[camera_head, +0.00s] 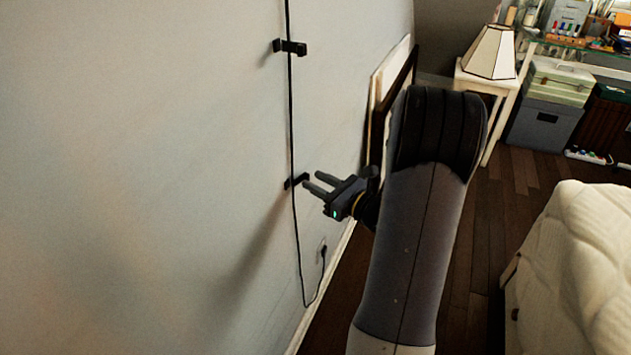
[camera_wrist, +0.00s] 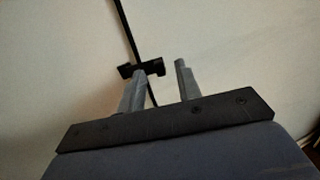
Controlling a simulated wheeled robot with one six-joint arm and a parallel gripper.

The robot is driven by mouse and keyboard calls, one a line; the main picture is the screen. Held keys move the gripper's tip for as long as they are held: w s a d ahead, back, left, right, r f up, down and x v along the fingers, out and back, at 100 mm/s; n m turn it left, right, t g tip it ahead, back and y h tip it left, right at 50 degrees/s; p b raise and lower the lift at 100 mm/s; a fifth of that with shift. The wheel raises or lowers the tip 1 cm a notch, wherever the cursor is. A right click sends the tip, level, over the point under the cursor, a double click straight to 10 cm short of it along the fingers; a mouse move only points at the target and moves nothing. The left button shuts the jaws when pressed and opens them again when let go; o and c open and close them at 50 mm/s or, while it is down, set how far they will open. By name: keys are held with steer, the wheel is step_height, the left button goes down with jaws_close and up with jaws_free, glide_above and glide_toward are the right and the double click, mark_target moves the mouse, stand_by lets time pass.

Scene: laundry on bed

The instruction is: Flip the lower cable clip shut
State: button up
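The lower cable clip (camera_head: 296,181) is a small black piece on the pale wall, with the black cable (camera_head: 291,120) running down through it. It also shows in the wrist view (camera_wrist: 128,71), just beyond one fingertip, which partly covers it. I cannot tell from here how its flap stands. My gripper (camera_head: 314,182) is close to the right of the lower clip, pointing at the wall. Whether a fingertip touches the clip is not clear.
An upper clip (camera_head: 290,47) holds the cable higher on the wall. The cable loops down to a wall outlet (camera_head: 322,250). Framed panels (camera_head: 388,85) lean on the wall behind my arm. A bed (camera_head: 580,260) stands at the right, with dark floor between.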

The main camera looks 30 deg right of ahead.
steer(key=shift+w+a, duration=0.25)
steer(key=shift+w, duration=0.25)
steer(key=shift+c, duration=0.5)
jaws_close()
